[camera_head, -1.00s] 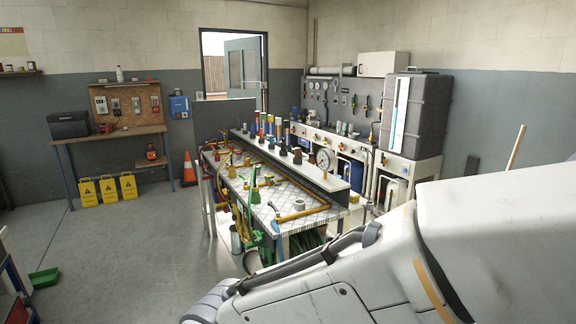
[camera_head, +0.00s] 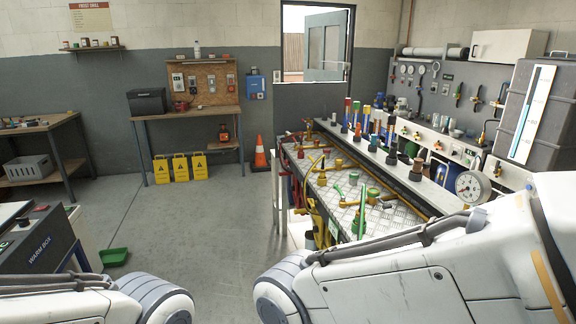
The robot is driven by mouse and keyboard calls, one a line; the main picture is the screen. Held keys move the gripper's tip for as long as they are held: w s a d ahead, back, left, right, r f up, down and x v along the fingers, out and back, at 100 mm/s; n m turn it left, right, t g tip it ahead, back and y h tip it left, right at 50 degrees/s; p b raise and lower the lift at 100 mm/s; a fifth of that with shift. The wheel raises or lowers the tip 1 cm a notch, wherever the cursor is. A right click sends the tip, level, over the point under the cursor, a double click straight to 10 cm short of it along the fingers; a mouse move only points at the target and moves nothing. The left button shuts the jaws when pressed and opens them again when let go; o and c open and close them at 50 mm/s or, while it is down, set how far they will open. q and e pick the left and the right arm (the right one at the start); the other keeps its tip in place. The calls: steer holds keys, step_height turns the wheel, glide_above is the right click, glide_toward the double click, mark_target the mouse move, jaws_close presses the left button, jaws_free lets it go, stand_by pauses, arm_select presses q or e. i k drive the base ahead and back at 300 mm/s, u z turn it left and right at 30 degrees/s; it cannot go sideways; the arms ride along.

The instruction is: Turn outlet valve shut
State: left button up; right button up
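A metal-topped bench (camera_head: 382,214) carries yellow piping (camera_head: 398,193), several small fittings and a thin upright green piece (camera_head: 361,212) near its front end. I cannot tell which fitting is the outlet valve or how its handle is set. A round white dial gauge (camera_head: 472,187) stands at the bench's near right end. My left arm comes in at the lower left and my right arm crosses the lower right, covering the bench's near end. Neither gripper shows.
An orange cone (camera_head: 260,153) stands left of the bench. Yellow signs (camera_head: 180,168) stand under a wooden table (camera_head: 190,121) at the back wall. A green dustpan (camera_head: 114,257) lies on the floor at left. The floor between is clear.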

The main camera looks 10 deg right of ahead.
mark_target(498, 163)
steer(key=i, duration=9.1)
steer(key=z, duration=3.05)
steer(key=i, duration=1.3)
